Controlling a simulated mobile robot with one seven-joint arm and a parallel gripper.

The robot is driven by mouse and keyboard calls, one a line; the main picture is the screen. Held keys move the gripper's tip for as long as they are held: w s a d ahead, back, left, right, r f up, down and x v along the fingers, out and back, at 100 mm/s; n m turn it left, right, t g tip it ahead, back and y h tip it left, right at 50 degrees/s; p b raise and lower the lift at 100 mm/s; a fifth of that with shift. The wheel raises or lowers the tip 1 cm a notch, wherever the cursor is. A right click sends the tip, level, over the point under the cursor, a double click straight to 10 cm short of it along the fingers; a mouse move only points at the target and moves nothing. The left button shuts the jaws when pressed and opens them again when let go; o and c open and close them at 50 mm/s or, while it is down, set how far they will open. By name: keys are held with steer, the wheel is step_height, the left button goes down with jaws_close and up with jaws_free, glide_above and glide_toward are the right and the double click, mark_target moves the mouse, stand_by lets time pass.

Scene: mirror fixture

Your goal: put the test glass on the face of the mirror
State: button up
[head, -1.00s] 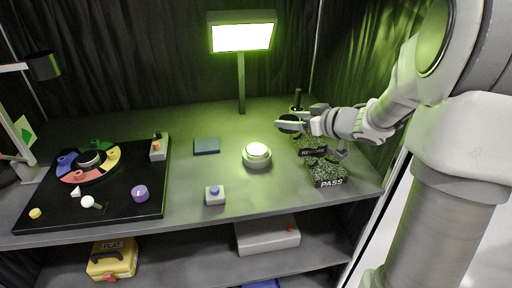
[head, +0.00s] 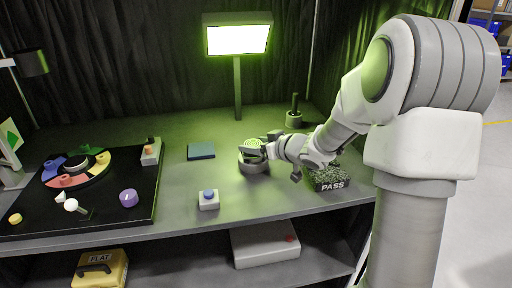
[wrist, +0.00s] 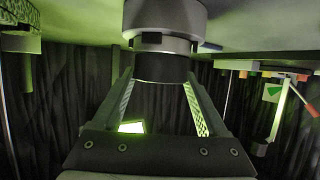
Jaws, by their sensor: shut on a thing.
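The mirror fixture (head: 254,165), a round grey mount, stands on the bench under the lamp. The test glass (head: 252,145) is a disc showing green stripes, directly over the mirror's face. My gripper (head: 262,147) reaches in from the right and is shut on the glass's rim. In the wrist view the fingers grip the dark disc (wrist: 162,67) from both sides, with the grey mount (wrist: 165,16) close against it. The mirror's face is covered by the glass and fingers. I cannot tell whether glass and mirror touch.
A lit lamp panel (head: 239,40) stands behind. A button box (head: 208,200) is in front left, a dark flat block (head: 201,151) at left. The black tray (head: 110,205) with coloured pieces fills the left. The PASS bin (head: 330,178) is under my arm.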

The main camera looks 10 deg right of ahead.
steer(key=shift+f, duration=0.1)
steer(key=o, duration=1.5)
steer(key=shift+c, duration=0.2)
steer(key=shift+s+d+r, duration=0.15)
steer(key=shift+s+r, duration=0.05)
steer(key=shift+r, duration=0.15)
steer(key=p+v, duration=0.3)
steer(key=v, duration=0.8)
steer(key=shift+s, duration=0.25)
